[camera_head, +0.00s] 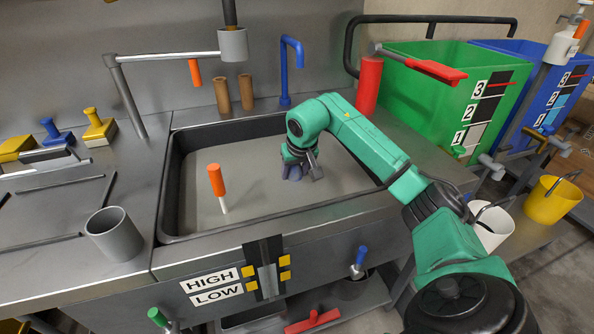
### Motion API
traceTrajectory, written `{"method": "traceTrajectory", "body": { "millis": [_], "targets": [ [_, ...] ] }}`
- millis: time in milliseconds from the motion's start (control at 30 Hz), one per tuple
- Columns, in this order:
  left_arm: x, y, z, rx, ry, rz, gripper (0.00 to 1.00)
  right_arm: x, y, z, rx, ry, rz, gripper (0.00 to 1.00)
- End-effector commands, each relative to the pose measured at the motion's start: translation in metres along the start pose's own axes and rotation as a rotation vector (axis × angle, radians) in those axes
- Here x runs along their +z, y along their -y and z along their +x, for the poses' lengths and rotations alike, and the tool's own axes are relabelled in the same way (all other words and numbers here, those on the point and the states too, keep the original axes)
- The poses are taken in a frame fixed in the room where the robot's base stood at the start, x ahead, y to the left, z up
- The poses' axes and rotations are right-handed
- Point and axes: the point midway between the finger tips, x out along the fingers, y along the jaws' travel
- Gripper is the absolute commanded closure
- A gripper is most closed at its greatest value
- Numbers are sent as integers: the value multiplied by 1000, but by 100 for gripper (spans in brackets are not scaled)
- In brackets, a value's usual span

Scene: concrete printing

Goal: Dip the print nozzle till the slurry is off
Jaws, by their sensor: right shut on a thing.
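My right gripper (303,165) is low over the right part of the sink basin (172,195), fingers pointing down. It is shut on a small blue-grey piece (291,172), which looks like the print nozzle. The gripper hides much of it, and its lower end meets the grey surface in the basin. I cannot tell how deep it sits or whether slurry clings to it. My left gripper is not in view.
An orange-handled tool (215,180) stands in the basin's left part. A blue tap (285,75) and two brown cylinders (222,96) stand behind. A grey cup (112,234) is on the left counter. A red cylinder (369,86) and green bin (425,90) are at right.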

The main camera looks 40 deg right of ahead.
Motion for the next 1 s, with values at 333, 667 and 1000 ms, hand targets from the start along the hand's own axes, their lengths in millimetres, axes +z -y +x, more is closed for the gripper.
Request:
{"method": "traceTrajectory", "body": {
  "millis": [333, 667, 1000],
  "targets": [
    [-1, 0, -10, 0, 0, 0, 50, 0, 13, -1, -2, -2, 0, 100],
    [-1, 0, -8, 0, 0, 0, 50, 0, -1, 0, 1, 0, 0, 100],
    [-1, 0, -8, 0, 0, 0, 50, 0, -8, -1, -2, -1, 0, 100]
  ]
}}
